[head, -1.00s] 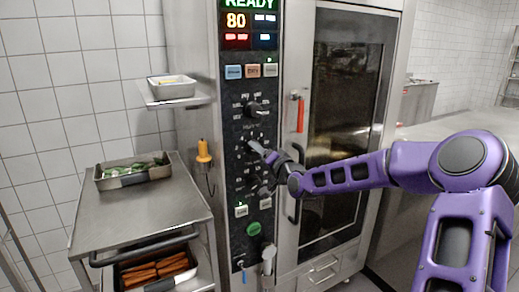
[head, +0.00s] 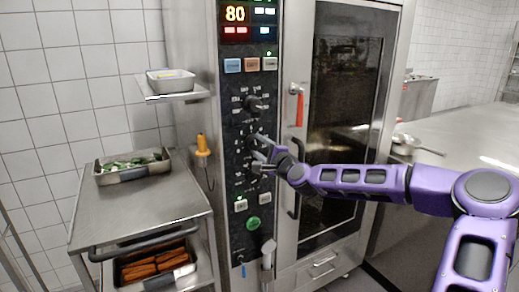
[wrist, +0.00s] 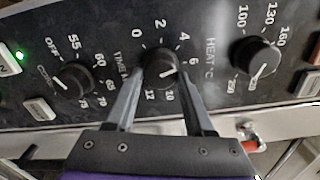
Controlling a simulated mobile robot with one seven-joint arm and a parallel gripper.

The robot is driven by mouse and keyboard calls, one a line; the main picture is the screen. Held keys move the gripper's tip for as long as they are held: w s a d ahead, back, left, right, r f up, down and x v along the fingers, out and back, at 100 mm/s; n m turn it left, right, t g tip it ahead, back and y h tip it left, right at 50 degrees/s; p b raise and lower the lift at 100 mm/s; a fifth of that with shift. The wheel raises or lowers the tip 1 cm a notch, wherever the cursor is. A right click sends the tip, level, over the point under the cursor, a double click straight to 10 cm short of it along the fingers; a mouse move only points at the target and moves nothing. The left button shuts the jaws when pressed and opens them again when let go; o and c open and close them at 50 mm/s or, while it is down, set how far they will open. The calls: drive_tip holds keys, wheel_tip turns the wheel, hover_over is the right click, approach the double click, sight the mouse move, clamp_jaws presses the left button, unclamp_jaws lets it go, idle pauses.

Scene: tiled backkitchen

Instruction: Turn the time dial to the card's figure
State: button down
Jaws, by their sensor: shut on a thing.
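The time dial (wrist: 160,67) is a black knob in the middle of three on the dark panel, ringed by white figures from 0 to 12. It also shows in the head view, partly behind my gripper (head: 262,148). In the wrist view my gripper (wrist: 163,74) has one finger on each side of the dial, shut on it. I cannot read the dial's pointer surely. No card with a figure can be made out in either view.
The heat dial (wrist: 255,57) and core dial (wrist: 72,80) flank the time dial closely. A steel trolley (head: 140,205) with trays stands left. A small shelf (head: 172,95) juts out above it.

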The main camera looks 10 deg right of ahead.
drive_tip(key=m+b, duration=0.1)
drive_tip(key=m, duration=0.4)
drive_tip(key=shift+f+m+b, duration=0.2)
drive_tip(key=shift+m+b, duration=0.15)
drive_tip(key=shift+m, duration=0.05)
drive_tip(key=m+b, duration=0.1)
drive_tip(key=m, duration=0.4)
drive_tip(key=shift+a+b, duration=0.1)
drive_tip(key=shift+b, duration=0.2)
drive_tip(key=shift+m, duration=0.3)
drive_tip(key=shift+c, duration=1.4)
unclamp_jaws()
drive_tip(key=shift+s, duration=0.15)
drive_tip(key=v, duration=1.7)
drive_tip(key=shift+r, duration=0.1)
